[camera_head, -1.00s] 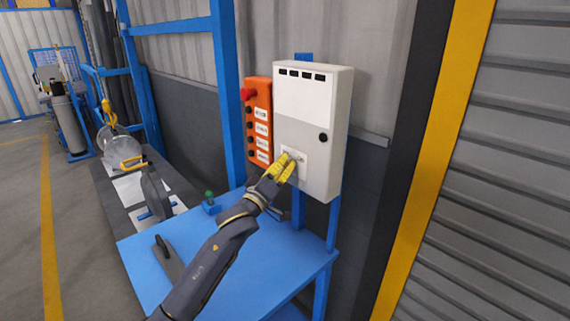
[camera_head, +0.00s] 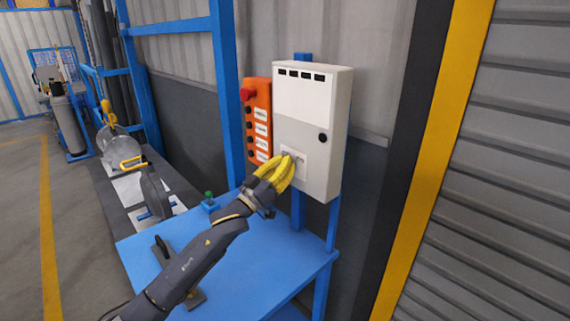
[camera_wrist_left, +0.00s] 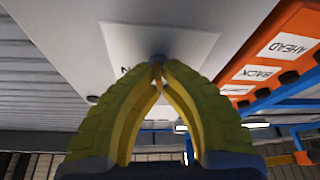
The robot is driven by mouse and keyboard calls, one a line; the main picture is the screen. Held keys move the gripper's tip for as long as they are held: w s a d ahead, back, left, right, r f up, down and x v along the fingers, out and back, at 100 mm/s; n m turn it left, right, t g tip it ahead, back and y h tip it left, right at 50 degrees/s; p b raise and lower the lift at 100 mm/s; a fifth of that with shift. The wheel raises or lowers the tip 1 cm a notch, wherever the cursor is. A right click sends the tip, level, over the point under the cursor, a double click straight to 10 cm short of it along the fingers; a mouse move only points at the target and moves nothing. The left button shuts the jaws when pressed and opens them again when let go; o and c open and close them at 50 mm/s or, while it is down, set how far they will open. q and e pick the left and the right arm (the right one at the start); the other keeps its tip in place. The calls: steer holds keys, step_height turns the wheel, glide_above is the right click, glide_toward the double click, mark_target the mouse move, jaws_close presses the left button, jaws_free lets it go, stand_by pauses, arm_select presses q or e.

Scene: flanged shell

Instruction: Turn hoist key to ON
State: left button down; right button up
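The light grey control box (camera_head: 312,110) is mounted upright above the blue bench. My left gripper (camera_head: 287,163) is at the small white plate (camera_head: 300,166) low on its front. In the left wrist view, the yellow fingers (camera_wrist_left: 157,74) curve together and their tips close on the small dark hoist key (camera_wrist_left: 157,59) at the panel face. The key is mostly hidden behind the tips, so its exact angle cannot be read. A partial letter, like an "N", shows on the plate left of the tips. My right gripper is not in view.
An orange pendant (camera_head: 258,122) with a red button and labelled buttons hangs left of the box. A blue post (camera_head: 229,90) rises beside it.

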arm_select(q)
steer(key=m+g+h, duration=0.1)
steer(key=m, duration=0.1)
steer(key=m+g+h, duration=0.1)
steer(key=m, duration=0.2)
steer(key=m+g, duration=0.1)
steer(key=m, duration=0.2)
steer(key=shift+s+d+h, duration=0.1)
steer(key=shift+h, duration=0.3)
steer(key=m+g, duration=0.2)
steer(key=m, duration=0.2)
steer(key=m+g+h, duration=0.1)
steer(key=m+g, duration=0.1)
steer(key=m, duration=0.2)
steer(key=shift+s+d, duration=0.1)
steer(key=shift+d, duration=0.05)
steer(key=shift+m, duration=0.4)
steer(key=c, duration=1.6)
jaws_free()
steer(key=shift+s+f, duration=0.1)
steer(key=shift+f, duration=0.05)
steer(key=v, duration=1.2)
